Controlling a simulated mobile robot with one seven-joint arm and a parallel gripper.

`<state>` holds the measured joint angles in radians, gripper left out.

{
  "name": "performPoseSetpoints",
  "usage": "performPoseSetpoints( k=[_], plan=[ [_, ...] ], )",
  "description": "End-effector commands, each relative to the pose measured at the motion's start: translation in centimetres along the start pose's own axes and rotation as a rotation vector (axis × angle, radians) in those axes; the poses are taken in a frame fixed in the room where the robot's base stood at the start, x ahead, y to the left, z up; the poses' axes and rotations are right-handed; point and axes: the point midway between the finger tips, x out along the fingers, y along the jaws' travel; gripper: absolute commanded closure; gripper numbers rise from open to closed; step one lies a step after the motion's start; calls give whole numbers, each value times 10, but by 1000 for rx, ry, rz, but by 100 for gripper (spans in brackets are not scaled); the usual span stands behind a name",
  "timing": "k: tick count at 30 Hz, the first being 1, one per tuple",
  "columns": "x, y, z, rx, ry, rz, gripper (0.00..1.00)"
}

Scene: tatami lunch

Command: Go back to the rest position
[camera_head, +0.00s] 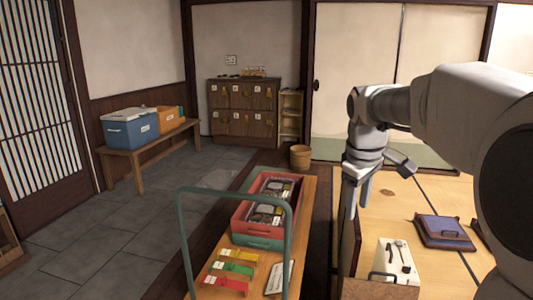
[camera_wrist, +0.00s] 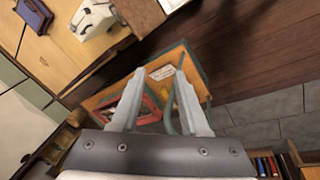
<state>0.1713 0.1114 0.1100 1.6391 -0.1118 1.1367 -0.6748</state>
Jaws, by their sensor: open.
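My gripper shows in the wrist view (camera_wrist: 158,85), with its two pale fingers spread apart and nothing between them. In the head view my arm reaches in from the right, and the gripper (camera_head: 357,192) hangs pointing down at the end of it. It is in the air to the right of the wooden cart table, clear of the things there. The fingertips are hard to make out in the head view.
A wooden cart table (camera_head: 311,202) with a green rail (camera_head: 182,235) holds a red and green crate (camera_head: 238,222) and coloured tags. The grey floor at left is clear.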

Motion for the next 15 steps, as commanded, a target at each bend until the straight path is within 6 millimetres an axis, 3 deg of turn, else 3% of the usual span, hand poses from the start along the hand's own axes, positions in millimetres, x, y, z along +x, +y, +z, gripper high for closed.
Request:
performPoseSetpoints(
  k=[6,15],
  plan=[
    [-27,-44,33,138,50,26,55],
    [-42,-104,84,340,129,33,55]
  ],
)
